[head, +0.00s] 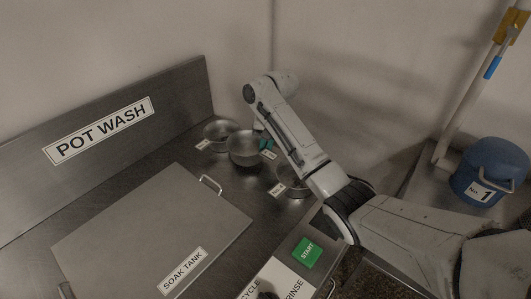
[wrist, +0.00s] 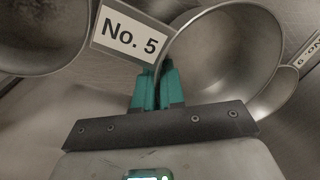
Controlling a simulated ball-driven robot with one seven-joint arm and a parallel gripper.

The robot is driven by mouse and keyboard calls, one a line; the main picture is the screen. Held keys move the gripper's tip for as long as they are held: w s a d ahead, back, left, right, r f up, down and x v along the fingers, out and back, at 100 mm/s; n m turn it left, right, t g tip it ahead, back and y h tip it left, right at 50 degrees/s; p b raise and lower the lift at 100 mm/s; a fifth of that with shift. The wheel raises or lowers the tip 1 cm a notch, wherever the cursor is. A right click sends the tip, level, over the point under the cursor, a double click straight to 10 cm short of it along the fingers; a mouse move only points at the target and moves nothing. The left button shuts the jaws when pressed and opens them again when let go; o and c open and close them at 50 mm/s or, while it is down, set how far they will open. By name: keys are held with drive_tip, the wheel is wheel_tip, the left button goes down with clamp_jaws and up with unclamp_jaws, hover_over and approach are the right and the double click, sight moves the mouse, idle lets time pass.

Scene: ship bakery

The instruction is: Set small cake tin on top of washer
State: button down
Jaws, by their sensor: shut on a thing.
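My gripper (head: 266,145) has teal fingers, shut on the rim of a round grey metal tin (head: 243,150) at the back of the counter. In the wrist view, the fingers (wrist: 157,88) meet this tin's wall, and the empty tin (wrist: 225,50) opens to the right of them. Whether it is clear of the counter I cannot tell. I take it as the small cake tin; no name shows on it. A panel with a green START button (head: 306,252) and the words CYCLE and RINSE is at the bottom, apparently the washer's; its top is mostly out of view.
A No. 5 label (wrist: 130,40) is beside the fingers. The soak tank lid (head: 150,230) has raised handles. A blue bucket (head: 488,170) stands far right.

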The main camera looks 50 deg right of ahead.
drive_tip(key=shift+f, duration=1)
drive_tip(key=c, duration=1.2)
unclamp_jaws()
drive_tip(key=shift+f, duration=0.15)
drive_tip(key=shift+s+d+r+p, duration=0.3)
drive_tip(key=shift+r+p, duration=0.5)
drive_tip(key=shift+r, duration=1.25)
drive_tip(key=shift+s+d+r+p, duration=0.2)
drive_tip(key=shift+r+p, duration=0.6)
drive_tip(key=shift+r, duration=1.2)
drive_tip(key=shift+s+d+r+p, duration=0.3)
drive_tip(key=shift+r+p, duration=0.5)
drive_tip(key=shift+r, duration=1.25)
drive_tip(key=shift+a, duration=0.1)
